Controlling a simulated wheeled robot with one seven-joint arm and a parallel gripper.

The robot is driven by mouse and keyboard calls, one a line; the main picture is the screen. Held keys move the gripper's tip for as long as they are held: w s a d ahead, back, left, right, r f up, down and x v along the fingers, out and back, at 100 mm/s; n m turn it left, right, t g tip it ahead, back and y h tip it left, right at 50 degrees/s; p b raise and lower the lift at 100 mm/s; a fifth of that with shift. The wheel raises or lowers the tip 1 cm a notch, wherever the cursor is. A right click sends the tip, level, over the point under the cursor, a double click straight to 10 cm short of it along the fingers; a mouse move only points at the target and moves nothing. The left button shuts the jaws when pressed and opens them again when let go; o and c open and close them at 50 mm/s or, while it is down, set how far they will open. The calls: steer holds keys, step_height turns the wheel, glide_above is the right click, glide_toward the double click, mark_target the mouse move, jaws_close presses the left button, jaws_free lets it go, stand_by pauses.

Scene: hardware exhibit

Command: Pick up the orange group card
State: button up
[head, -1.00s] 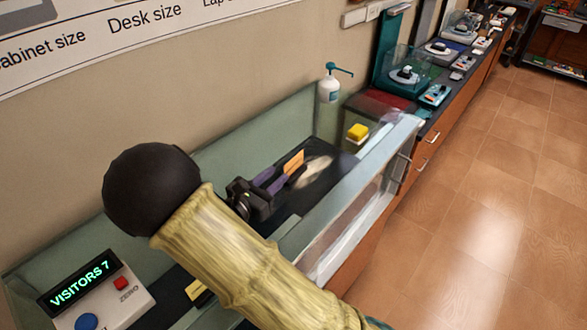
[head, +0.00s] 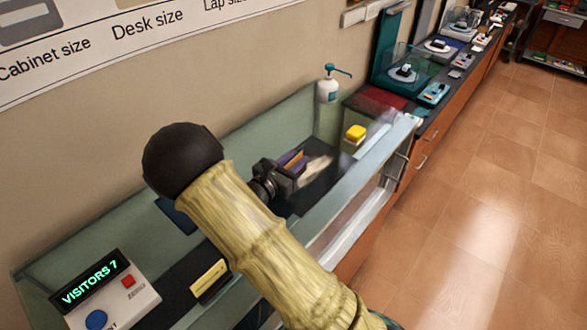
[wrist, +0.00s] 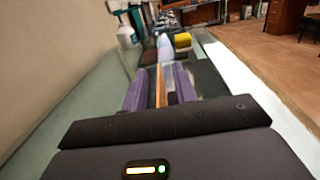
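The orange group card (head: 292,157) stands upright on the dark floor of the glass-fronted case. In the wrist view the card (wrist: 160,92) shows as a thin orange edge between the two purple fingers of my gripper (wrist: 160,76). A gap shows on each side of the card, so my gripper is open around it and not visibly pressing on it. In the head view my gripper (head: 296,164) is at the card and partly covers it; the card's lower part is hidden there.
A yellow block (head: 355,132) and a white pump bottle (head: 328,88) stand beyond the card. The case's front glass rail (head: 345,200) runs along the right. A visitor counter (head: 100,290) and a yellow label (head: 208,277) are nearer, at the left.

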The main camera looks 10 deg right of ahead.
mark_target(296, 157)
steer(key=shift+w+d, duration=0.3)
steer(key=shift+w, duration=0.05)
jaws_close()
stand_by(0.4)
step_height(296, 157, up, 10)
steer(key=shift+b, duration=0.75)
